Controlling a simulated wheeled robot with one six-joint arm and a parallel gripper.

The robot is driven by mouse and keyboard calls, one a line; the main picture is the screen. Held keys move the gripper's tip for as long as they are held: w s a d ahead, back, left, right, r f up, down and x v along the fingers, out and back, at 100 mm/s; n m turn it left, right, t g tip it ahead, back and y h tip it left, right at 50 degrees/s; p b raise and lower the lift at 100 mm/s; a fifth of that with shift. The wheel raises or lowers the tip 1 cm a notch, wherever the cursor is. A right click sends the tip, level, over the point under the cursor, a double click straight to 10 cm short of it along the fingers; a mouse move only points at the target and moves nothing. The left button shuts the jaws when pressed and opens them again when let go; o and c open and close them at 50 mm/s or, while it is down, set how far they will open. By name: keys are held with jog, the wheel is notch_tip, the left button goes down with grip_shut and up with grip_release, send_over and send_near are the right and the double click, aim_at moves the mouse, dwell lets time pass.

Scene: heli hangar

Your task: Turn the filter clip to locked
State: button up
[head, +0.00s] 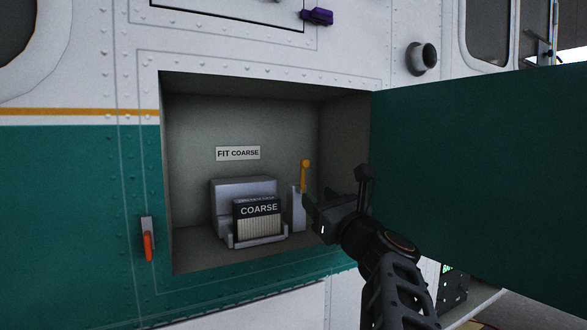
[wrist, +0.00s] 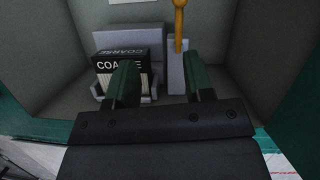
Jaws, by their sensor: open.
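The filter clip (head: 304,175) is a yellow-orange lever standing upright on a grey post (head: 297,208) inside the open bay. It also shows at the top of the wrist view (wrist: 179,25). A filter marked COARSE (head: 257,221) sits in a grey holder (head: 226,217) to the left of the post; the wrist view shows it too (wrist: 117,69). My gripper (head: 310,208) is open and empty, with its fingers at the front of the bay near the post. In the wrist view its two green fingers (wrist: 160,85) lie below the clip. I cannot tell whether a finger touches the post.
A label reading FIT COARSE (head: 238,153) is on the bay's back wall. The open green door (head: 480,180) stands to the right of the bay. An orange-red latch (head: 148,244) is on the panel left of the bay. The space above the filter is clear.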

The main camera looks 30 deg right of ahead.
aim_at(307, 165)
jog(key=w+d+r+p, duration=0.1)
jog(key=w+r, duration=0.1)
jog(key=w, duration=0.2)
jog(key=w+d+r+m+h+p, duration=0.1)
jog(key=w+r+p, duration=0.1)
jog(key=w, duration=0.2)
jog(key=w+d+r+m+p, duration=0.1)
jog(key=w+r, duration=0.2)
jog(key=w, duration=0.1)
jog(key=shift+d+t+h+p, duration=0.3)
jog(key=shift+d+t+h, duration=0.05)
jog(key=shift+t+h, duration=0.05)
jog(key=shift+c, duration=0.5)
grip_shut()
